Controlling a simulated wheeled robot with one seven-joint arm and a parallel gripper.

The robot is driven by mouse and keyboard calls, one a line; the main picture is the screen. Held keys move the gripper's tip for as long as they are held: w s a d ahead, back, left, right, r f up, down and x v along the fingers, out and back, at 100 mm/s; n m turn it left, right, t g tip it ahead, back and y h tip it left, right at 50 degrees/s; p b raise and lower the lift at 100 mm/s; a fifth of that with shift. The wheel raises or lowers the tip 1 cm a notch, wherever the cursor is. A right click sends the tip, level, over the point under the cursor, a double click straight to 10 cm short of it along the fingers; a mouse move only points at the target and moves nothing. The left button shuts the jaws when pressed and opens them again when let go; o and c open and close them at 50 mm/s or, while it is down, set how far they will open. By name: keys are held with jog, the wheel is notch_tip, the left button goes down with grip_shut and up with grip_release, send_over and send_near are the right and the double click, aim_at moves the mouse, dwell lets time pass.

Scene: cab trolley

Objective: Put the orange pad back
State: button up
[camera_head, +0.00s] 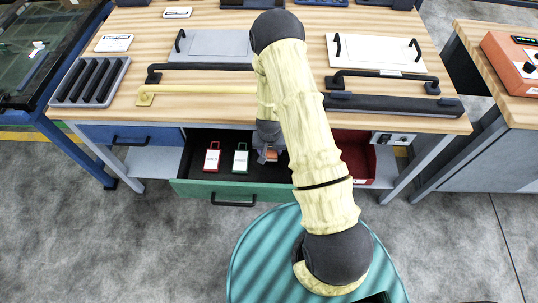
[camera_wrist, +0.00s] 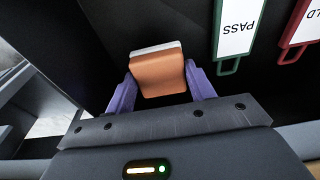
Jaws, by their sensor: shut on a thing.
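The orange pad (camera_wrist: 158,73) is a small orange block with a pale strip along its far edge. In the wrist view it sits between the two purple fingers of my gripper (camera_wrist: 159,86), which is shut on it. In the head view the pad (camera_head: 271,155) shows as a small orange patch beside my gripper (camera_head: 268,156), partly hidden by my arm. My gripper is at the open green drawer (camera_head: 195,187), over its black inside. I cannot tell whether the pad touches the drawer floor.
A red tag (camera_head: 212,158) and a green PASS tag (camera_head: 240,158) lie in the drawer, left of my gripper. A red bin (camera_head: 358,160) stands right of it under the wooden bench (camera_head: 225,105). The bench top carries handles, bars and plates. A blue drawer (camera_head: 130,136) is shut.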

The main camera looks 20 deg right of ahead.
aim_at(270, 152)
jog(key=shift+s+f, duration=0.1)
jog(key=shift+f, duration=1.75)
jog(key=shift+f, duration=0.2)
jog(key=o, duration=1)
jog(key=shift+r, duration=0.1)
jog(key=shift+c, duration=0.2)
jog(key=r, duration=0.4)
jog(key=s+r, duration=0.1)
jog(key=r, duration=0.7)
jog(key=shift+s+a, duration=0.25)
jog(key=shift+s, duration=0.05)
